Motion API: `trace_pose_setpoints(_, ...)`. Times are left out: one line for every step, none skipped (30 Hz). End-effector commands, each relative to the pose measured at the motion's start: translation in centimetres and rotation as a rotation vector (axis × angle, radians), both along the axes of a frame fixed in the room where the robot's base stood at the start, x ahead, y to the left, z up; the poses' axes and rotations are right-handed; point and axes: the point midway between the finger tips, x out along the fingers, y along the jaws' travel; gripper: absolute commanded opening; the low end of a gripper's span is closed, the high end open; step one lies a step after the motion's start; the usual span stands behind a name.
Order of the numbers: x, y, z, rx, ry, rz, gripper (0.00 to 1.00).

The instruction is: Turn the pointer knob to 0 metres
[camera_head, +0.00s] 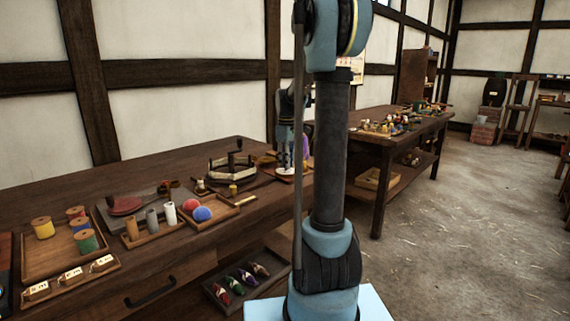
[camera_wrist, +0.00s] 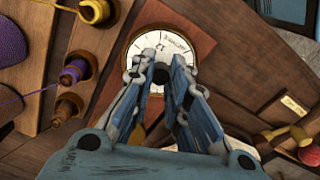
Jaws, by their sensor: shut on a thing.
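A round dial (camera_wrist: 151,36) with a white face, dark marks and a brass rim shows at the top middle of the wrist view. My gripper (camera_wrist: 161,60) is over the dial, its fingers drawn in close at the dial's centre. It is shut on the pointer knob, which the fingertips mostly hide. The knob's pointer direction and the figures on the dial cannot be read. In the head view my gripper (camera_head: 287,160) reaches down at the bench's far end, partly beside my column.
A wooden rack with yellow and purple spools (camera_wrist: 75,72) stands left of the dial. A wooden piece with red and yellow knobs (camera_wrist: 290,138) lies at right. The workbench (camera_head: 150,158) also holds thread spools (camera_head: 43,227), rollers and balls (camera_head: 201,213). Open floor lies at right.

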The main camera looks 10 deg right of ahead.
Motion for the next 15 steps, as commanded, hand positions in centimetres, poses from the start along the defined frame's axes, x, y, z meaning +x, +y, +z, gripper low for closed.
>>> trace_pose_setpoints(-0.12,0.02,-0.04,0.000,0.002,0.043,0.00)
trace_pose_setpoints(-0.12,0.02,-0.04,0.000,0.002,0.070,0.00)
trace_pose_setpoints(-0.12,0.02,-0.04,0.000,0.002,0.106,0.00)
trace_pose_setpoints(-0.12,0.02,-0.04,0.001,0.002,0.132,0.00)
trace_pose_setpoints(-0.12,0.02,-0.04,0.001,0.002,0.158,0.00)
trace_pose_setpoints(-0.12,0.02,-0.04,0.001,0.002,0.191,0.00)
trace_pose_setpoints(-0.12,0.02,-0.04,0.001,0.002,0.215,0.00)
trace_pose_setpoints(-0.12,0.02,-0.04,0.001,0.002,0.238,0.00)
trace_pose_setpoints(-0.12,0.02,-0.04,0.001,0.002,0.267,0.00)
trace_pose_setpoints(-0.12,0.02,-0.04,0.001,0.002,0.288,0.00)
trace_pose_setpoints(-0.12,0.02,-0.04,0.001,0.002,0.308,0.00)
trace_pose_setpoints(-0.12,0.02,-0.04,0.002,0.002,0.333,0.00)
trace_pose_setpoints(-0.12,0.02,-0.04,0.002,0.002,0.350,0.00)
trace_pose_setpoints(-0.12,0.02,-0.04,0.002,0.002,0.366,0.00)
trace_pose_setpoints(-0.13,0.02,-0.04,0.002,0.002,0.386,0.00)
